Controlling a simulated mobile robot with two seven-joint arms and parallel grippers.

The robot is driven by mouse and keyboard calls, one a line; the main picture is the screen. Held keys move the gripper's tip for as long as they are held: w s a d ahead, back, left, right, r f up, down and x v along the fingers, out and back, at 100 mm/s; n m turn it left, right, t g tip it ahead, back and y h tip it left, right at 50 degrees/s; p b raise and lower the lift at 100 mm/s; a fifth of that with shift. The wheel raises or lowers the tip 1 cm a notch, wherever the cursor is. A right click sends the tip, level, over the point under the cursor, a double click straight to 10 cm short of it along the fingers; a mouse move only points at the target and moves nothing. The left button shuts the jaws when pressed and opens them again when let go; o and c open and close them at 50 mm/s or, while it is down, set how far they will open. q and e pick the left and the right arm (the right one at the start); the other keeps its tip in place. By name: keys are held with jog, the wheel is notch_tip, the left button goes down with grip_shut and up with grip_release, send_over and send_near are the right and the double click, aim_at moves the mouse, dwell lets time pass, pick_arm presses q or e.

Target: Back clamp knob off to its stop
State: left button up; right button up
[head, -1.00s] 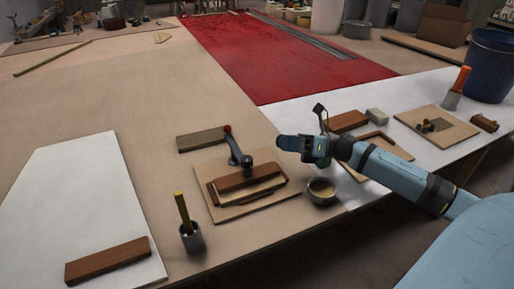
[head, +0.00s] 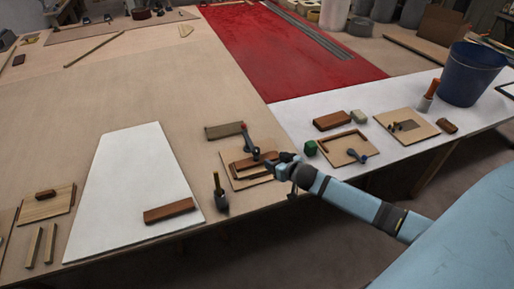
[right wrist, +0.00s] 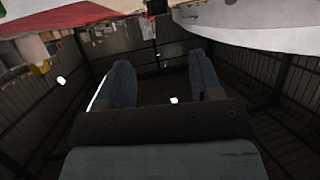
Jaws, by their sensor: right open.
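The clamp (head: 250,143) has a blue-grey bar with a small red end at the back and a dark part at its front. It stands at a brown wooden block on a square board (head: 232,180). My right gripper (head: 277,163) is at the right edge of this block, close to the clamp's front; in the head view I cannot tell whether it touches. In the right wrist view its two fingers (right wrist: 163,85) are apart, with nothing between them and the dark roof behind. The clamp is not recognisable there. My left gripper is not in view.
A grey cup with a yellow-handled tool (head: 221,199) stands left of my right gripper. A white panel (head: 130,190) with a brown block (head: 169,211) lies left.

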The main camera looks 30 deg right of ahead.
aim_at(257, 150)
jog(key=x, duration=1.3)
jog(key=shift+w+d, duration=0.1)
jog(key=shift+w, duration=0.25)
jog(key=c, duration=0.9)
